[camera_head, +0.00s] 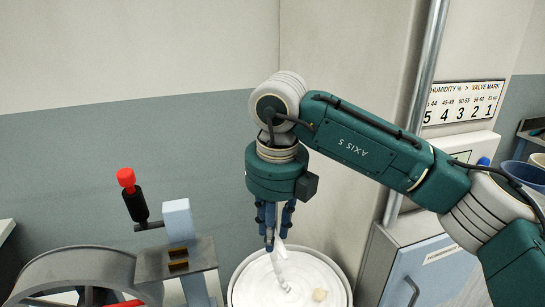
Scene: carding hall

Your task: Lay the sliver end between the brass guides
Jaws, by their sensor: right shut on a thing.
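My right gripper (270,243) points down over a round white can (240,290) in the lower middle. It is shut on the white sliver (281,270), which hangs from the fingertips down toward the can's pale top. The exact end of the sliver at the fingers is too small to tell. The brass guides (177,257) are two small yellow pieces on a dark plate, to the left of the gripper and apart from it. My left gripper is out of view.
A grey wheel (75,270) stands at the lower left, beside a lever with a red knob (126,178). A pale upright post (178,220) rises behind the guides. A small beige lump (320,295) lies in the can. A cabinet (425,270) and vertical pipe (415,100) are at right.

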